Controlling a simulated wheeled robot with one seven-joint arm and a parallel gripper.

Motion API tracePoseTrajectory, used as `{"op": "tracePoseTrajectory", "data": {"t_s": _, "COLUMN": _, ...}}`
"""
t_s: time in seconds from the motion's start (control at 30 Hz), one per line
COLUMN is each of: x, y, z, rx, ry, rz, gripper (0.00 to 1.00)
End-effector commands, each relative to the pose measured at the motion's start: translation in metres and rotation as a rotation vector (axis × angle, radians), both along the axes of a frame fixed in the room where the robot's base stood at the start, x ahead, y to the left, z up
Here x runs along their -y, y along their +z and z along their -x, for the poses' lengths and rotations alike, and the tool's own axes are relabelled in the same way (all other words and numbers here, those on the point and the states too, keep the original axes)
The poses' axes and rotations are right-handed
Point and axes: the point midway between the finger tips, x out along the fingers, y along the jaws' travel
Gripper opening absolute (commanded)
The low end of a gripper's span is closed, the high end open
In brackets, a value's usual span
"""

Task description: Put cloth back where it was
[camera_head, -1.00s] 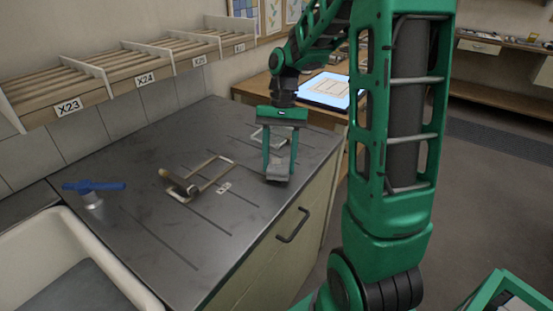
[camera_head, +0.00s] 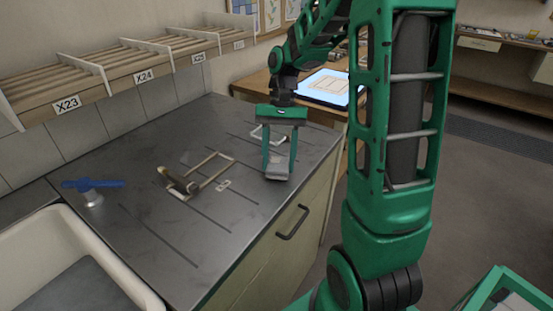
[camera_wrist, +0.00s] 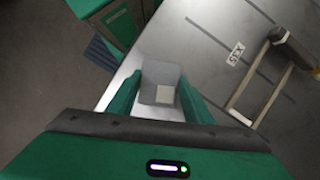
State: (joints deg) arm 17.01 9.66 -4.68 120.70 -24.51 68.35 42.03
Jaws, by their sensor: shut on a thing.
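My gripper (camera_head: 278,168) is shut on a small grey cloth (camera_head: 279,171), near the front right edge of the dark metal counter (camera_head: 150,225). In the wrist view the grey cloth (camera_wrist: 150,82) sits between the fingers of my gripper (camera_wrist: 160,97), with a pale square patch on it. I cannot tell whether the cloth touches the counter.
A blue-topped tap (camera_head: 93,185) and white sink (camera_head: 45,232) are at left.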

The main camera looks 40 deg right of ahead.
Motion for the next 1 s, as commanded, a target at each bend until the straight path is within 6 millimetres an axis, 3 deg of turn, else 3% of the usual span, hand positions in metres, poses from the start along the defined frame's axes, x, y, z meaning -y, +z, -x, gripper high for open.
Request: {"op": "tracePoseTrajectory", "data": {"t_s": 1.0, "x": -0.0005, "y": -0.0067, "z": 0.0002, "rx": -0.001, "ry": 0.002, "rz": -0.001, "gripper": 0.21}}
